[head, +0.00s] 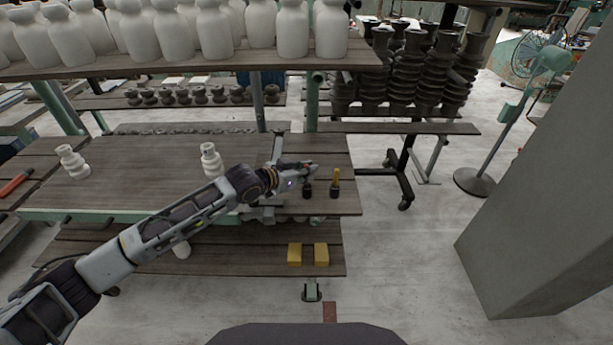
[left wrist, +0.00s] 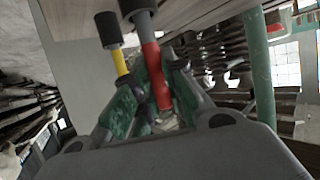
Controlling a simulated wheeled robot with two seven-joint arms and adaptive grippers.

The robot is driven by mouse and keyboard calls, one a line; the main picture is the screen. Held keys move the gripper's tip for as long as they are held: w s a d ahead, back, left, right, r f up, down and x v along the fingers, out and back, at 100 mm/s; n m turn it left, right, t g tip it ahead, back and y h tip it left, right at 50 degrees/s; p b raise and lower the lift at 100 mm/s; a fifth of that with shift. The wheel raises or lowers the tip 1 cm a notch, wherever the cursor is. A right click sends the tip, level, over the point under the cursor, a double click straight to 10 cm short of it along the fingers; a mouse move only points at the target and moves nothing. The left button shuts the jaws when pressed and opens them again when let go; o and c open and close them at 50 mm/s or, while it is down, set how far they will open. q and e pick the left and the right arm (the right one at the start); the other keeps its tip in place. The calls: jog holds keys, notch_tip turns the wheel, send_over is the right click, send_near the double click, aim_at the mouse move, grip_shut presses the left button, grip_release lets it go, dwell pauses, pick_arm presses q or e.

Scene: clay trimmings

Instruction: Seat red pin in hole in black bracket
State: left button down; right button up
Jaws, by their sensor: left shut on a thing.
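My left gripper (head: 311,168) is above the right end of the wooden table. In the left wrist view the gripper (left wrist: 158,92) is shut on the red pin (left wrist: 151,62), which has a grey end. That end points at a black cylindrical bracket (left wrist: 134,6) and overlaps it in the picture; I cannot tell whether it is inside the hole. The black bracket (head: 307,191) stands on the table just below the gripper. Beside it a second black bracket (head: 335,191) holds an upright yellow pin (head: 337,175). My right gripper is not in view.
White bottles crowd the shelf (head: 190,66) above the table. Two yellow blocks (head: 294,254) (head: 321,254) lie on the lower shelf. A grey pillar (head: 545,200) stands at the right.

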pick_arm(q)
notch_tip(320, 180, up, 7)
jog(key=shift+r, duration=0.55)
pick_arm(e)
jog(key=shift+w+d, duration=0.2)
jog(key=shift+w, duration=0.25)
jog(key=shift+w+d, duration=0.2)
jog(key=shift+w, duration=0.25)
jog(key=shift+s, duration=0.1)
